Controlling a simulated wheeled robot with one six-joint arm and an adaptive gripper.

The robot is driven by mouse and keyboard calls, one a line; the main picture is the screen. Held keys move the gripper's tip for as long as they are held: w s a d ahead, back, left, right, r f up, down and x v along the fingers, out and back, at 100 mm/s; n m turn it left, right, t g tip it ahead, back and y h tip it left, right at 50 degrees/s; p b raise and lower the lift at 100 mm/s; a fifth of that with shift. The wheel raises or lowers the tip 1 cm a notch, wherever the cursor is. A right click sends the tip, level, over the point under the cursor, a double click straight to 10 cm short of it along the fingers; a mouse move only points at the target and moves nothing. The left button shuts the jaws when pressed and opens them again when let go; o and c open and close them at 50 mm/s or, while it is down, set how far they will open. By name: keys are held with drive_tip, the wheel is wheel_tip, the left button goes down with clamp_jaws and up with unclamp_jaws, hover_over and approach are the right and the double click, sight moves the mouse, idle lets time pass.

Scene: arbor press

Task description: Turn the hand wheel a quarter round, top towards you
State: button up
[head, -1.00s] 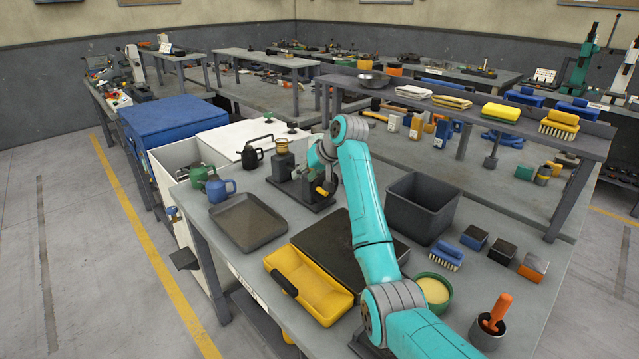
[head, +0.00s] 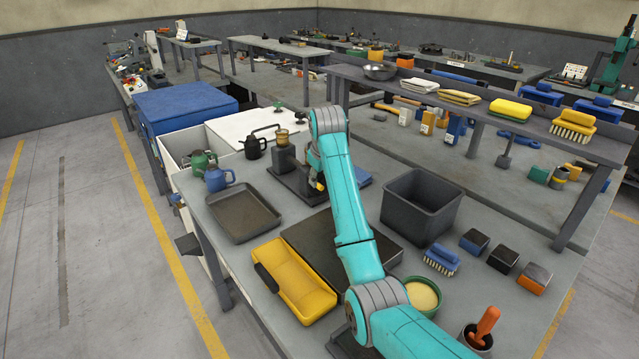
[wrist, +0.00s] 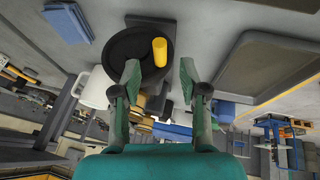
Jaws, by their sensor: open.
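The hand wheel (wrist: 128,58) shows in the wrist view as a dark round disc with a yellow handle (wrist: 160,51) standing out from it. My gripper (wrist: 160,72) is open, its two green fingers on either side of the handle's line. The handle appears between and slightly beyond the fingertips, with gaps on both sides; I see no contact. In the head view the press base (head: 290,182) stands on the bench. A small yellow part (head: 320,185) shows beside my arm, which hides most of the wheel and my gripper.
A grey tray (head: 243,214) lies left of the press, and a dark open bin (head: 420,208) stands to the right. A yellow tray (head: 296,284) and dark plate are in front.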

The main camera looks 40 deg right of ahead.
sight(319, 185)
drive_tip(key=shift+x, duration=2.15)
clamp_jaws()
